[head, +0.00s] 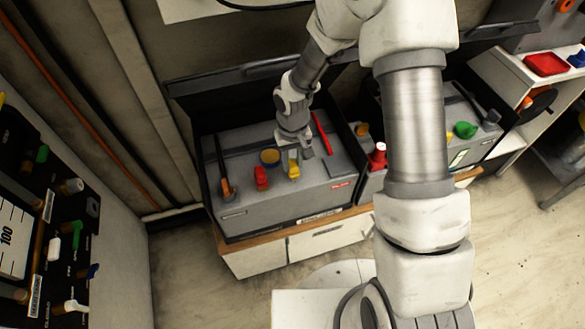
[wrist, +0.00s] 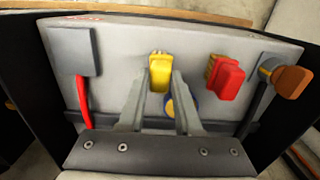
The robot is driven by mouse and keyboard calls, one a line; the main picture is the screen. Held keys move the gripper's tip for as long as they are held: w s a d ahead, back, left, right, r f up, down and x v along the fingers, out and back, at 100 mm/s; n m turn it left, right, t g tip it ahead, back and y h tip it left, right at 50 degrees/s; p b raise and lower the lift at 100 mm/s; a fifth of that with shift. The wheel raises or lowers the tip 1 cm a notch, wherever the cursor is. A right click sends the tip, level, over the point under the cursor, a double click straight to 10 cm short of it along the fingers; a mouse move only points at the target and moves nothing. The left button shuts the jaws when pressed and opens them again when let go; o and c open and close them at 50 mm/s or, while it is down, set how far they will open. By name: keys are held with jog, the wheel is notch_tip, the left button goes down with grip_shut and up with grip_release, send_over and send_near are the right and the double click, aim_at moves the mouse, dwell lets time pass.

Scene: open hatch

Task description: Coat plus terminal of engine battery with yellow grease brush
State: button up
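The yellow brush (head: 293,165) stands on the grey top of the engine battery (head: 285,208); it also shows in the wrist view (wrist: 159,74). My gripper (head: 293,148) is over the battery top, right at the brush. In the wrist view my gripper (wrist: 163,78) has its fingers apart, with the yellow brush between or just beyond the tips; contact cannot be told. A red cable (head: 322,132) runs along the battery's right side. In the wrist view the red cable (wrist: 83,95) ends at a grey block (wrist: 73,52), and no bare terminal shows there.
A red brush (head: 262,178) and a blue-and-yellow tin (head: 270,157) sit beside the yellow brush. A black cable with a brown clamp (head: 228,190) is at the left. The raised dark lid (head: 250,73) stands behind. A control panel (head: 45,215) stands far left.

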aim_at(293, 163)
grip_shut()
jog(key=shift+r, duration=0.15)
jog(key=shift+r+p, duration=2.15)
jog(key=shift+r, duration=0.75)
jog(key=d+r+m+p, duration=0.3)
jog(key=d+r+p, duration=0.2)
jog(key=d+r, duration=0.7)
jog(key=shift+d+r+p, duration=0.15)
jog(key=shift+d+p, duration=0.1)
jog(key=shift+p, duration=0.1)
